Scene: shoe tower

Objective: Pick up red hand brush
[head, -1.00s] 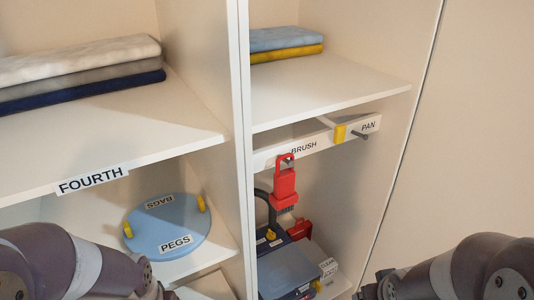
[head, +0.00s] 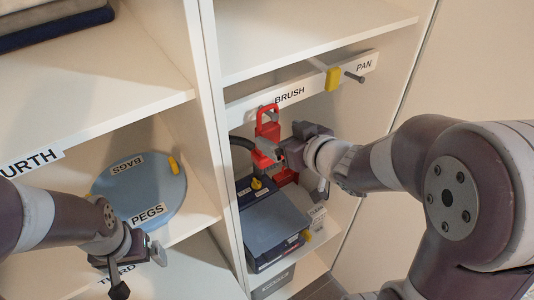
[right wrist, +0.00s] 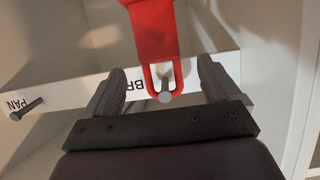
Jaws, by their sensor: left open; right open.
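The red hand brush (head: 267,126) hangs by its looped handle on a peg of the white rail marked BRUSH. In the right wrist view the red hand brush (right wrist: 155,35) has its loop around the peg. In the right wrist view, the right gripper's fingers (right wrist: 162,88) stand on either side of the handle loop, with gaps visible. My left gripper (head: 138,272) is open and empty in front of the left shelves, below the blue round lid marked PEGS.
A blue box (head: 270,225) and a red item (head: 284,178) sit below the brush. A vertical divider (head: 222,170) stands left of the brush; a blue lid (head: 140,190) lies beyond it.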

